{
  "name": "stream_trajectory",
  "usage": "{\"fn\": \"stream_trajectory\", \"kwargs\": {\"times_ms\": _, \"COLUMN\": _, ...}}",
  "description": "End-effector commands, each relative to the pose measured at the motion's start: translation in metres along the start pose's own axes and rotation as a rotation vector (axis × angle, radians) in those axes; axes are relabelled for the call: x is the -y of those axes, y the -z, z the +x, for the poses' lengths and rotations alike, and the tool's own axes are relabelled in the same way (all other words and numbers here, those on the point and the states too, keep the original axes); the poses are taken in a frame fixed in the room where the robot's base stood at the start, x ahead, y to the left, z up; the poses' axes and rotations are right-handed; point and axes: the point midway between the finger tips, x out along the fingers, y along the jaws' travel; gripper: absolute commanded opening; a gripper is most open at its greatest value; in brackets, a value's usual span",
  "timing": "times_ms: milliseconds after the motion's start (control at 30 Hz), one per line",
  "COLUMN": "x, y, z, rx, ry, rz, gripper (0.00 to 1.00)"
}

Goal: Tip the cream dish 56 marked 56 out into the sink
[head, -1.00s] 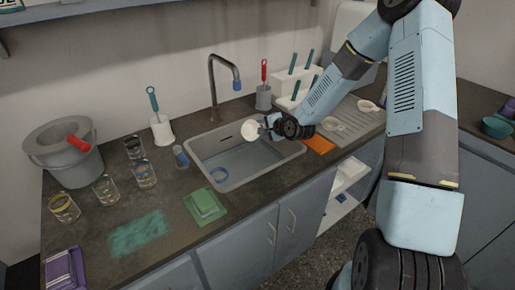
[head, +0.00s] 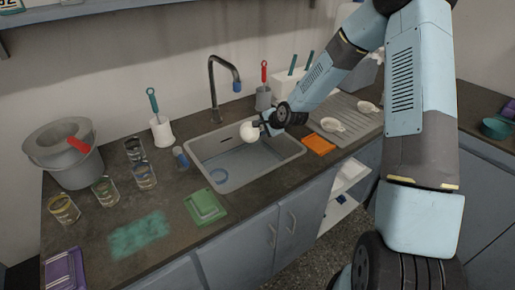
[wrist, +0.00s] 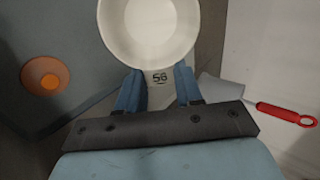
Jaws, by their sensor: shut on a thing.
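The cream dish 56 (head: 249,132) is held in the air over the sink (head: 240,165), near its back right part. In the wrist view the round bowl of the dish (wrist: 150,32) lies beyond the fingertips, and its tab marked 56 sits between the two blue fingers. My gripper (wrist: 158,88) is shut on this tab; it also shows in the head view (head: 265,124) right of the dish. The dish looks tilted in the head view. I cannot tell whether anything is in it. An orange disc (wrist: 47,76) shows on the sink floor in the wrist view.
A tap (head: 213,85) stands behind the sink. Two similar cream dishes (head: 332,124) (head: 367,107) lie on the drainboard at right, near an orange cloth (head: 319,144).

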Motion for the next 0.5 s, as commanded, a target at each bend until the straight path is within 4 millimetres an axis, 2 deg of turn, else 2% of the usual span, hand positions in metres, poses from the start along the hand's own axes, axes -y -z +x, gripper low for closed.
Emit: {"fn": "stream_trajectory", "kwargs": {"times_ms": 500, "x": 0.004, "y": -0.001, "z": 0.013, "rx": 0.0, "ry": -0.205, "rz": 0.003, "gripper": 0.0}}
